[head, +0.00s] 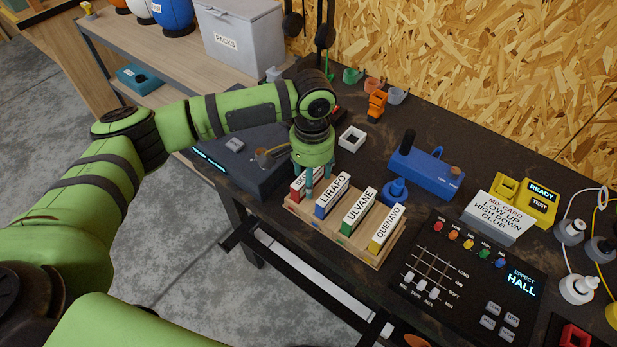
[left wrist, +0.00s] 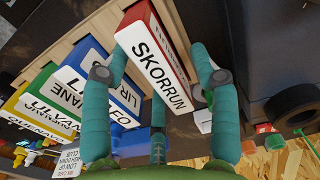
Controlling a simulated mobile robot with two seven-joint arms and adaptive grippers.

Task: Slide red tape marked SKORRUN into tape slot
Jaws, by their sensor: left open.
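The red tape marked SKORRUN (head: 296,188) stands at the left end of a wooden rack (head: 375,259), largely hidden behind my gripper. In the left wrist view its white label (left wrist: 158,68) faces the camera, with red along its side. My left gripper (head: 311,186) points down over it, open. In the left wrist view its fingers (left wrist: 157,75) lie on both sides of the tape; contact cannot be told. Blue LIRAFO (head: 333,195), green ULVANE (head: 358,218) and yellow QUENAVO (head: 386,228) stand beside it. I cannot make out the tape slot. My right gripper is not in view.
A dark machine (head: 225,172) with a blue display lies left of the rack. A blue device (head: 425,172), a mix card (head: 492,218) and a control panel (head: 450,270) stand to the right. A white square holder (head: 352,138) sits behind the rack.

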